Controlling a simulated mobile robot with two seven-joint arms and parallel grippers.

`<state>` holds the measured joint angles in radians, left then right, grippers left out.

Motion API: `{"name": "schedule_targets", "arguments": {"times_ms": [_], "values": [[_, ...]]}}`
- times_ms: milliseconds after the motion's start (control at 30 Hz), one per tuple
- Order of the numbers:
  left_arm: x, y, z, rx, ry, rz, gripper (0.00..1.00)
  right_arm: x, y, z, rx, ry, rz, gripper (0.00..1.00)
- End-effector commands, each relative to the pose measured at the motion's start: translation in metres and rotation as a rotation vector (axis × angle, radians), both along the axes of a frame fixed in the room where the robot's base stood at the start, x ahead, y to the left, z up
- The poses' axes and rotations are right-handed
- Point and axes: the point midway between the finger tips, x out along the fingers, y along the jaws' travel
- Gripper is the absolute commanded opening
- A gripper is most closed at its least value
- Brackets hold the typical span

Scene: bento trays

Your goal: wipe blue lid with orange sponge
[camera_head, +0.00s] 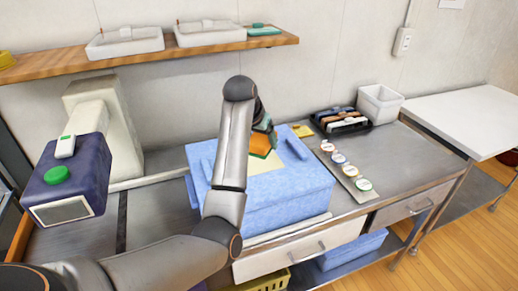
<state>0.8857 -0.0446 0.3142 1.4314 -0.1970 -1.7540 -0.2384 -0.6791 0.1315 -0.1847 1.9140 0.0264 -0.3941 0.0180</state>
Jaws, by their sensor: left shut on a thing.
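A large light-blue box with a blue lid (300,183) sits on the steel counter in the middle of the view. The lid has raised bars near its sides and a pale yellow patch on top. My left gripper (265,132) is over the far part of the lid, shut on the orange sponge (261,145). The sponge is orange with a dark green side and is at the lid's top; I cannot tell whether it touches. My left arm hides the left-middle part of the lid and much of the gripper's fingers. My right gripper is not in view.
A dark blue device with a green button (57,175) stands at left. Round labelled items (338,158) lie right of the box. A black tray (340,121) and a white bin (379,104) stand at the back right. A wooden shelf (150,57) overhangs the back.

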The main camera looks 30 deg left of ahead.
Motion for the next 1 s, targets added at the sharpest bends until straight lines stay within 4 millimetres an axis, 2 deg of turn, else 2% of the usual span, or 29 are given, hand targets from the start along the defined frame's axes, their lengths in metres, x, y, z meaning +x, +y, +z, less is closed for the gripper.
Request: {"name": "schedule_targets", "arguments": {"times_ms": [133, 267, 1000], "values": [[0.004, 0.000, 0.014, 0.002, -0.002, 0.000, 0.32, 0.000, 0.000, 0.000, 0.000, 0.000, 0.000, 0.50], [0.005, -0.001, 0.019, 0.002, -0.001, 0.000, 0.32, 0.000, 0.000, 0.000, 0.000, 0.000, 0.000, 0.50], [0.005, -0.001, 0.020, 0.001, 0.000, 0.000, 0.32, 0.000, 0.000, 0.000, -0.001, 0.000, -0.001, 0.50]]}}
